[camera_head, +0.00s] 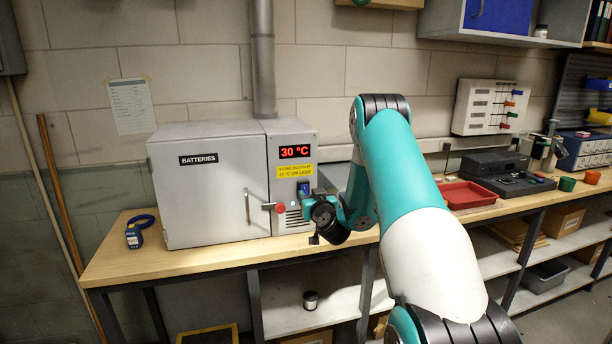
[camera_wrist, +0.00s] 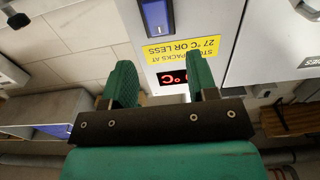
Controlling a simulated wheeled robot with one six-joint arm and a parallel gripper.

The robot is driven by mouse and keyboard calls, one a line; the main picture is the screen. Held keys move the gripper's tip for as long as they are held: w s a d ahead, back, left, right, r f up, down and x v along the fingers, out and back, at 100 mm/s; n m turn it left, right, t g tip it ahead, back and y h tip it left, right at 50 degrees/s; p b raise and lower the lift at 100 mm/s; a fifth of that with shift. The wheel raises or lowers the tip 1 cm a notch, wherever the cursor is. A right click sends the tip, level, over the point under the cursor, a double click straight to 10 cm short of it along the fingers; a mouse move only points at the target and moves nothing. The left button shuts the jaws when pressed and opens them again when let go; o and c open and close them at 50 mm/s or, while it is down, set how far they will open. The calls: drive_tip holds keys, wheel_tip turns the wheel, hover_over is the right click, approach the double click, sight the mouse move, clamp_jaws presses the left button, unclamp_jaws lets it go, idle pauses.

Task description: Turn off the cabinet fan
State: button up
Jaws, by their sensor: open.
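The grey cabinet (camera_head: 205,190) labelled BATTERIES stands on the wooden bench. Its right-hand panel has a red display (camera_head: 295,152) reading 30 °C, a yellow label (camera_head: 295,171) and a blue rocker switch (camera_head: 303,188). The switch also shows in the wrist view (camera_wrist: 156,16), at the top, above the yellow label (camera_wrist: 183,49). My gripper (camera_wrist: 160,64) is open and empty, with its two green fingers apart in front of the panel. In the head view my wrist is close to the switch and hides part of the panel below it. I cannot tell which way the switch is set.
A vent grille (camera_head: 294,219) is low on the panel. A blue-and-black device (camera_head: 134,234) lies left of the cabinet. A red tray (camera_head: 467,194) sits to the right.

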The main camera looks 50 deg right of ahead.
sight(305, 186)
drive_tip(key=p+x, duration=0.4)
drive_tip(key=x, duration=0.1)
drive_tip(key=shift+w+r+p, duration=0.15)
drive_tip(key=shift+w+p, duration=0.05)
drive_tip(key=shift+p, duration=0.2)
drive_tip(key=shift+w+d, duration=0.25)
drive_tip(key=shift+w, duration=0.1)
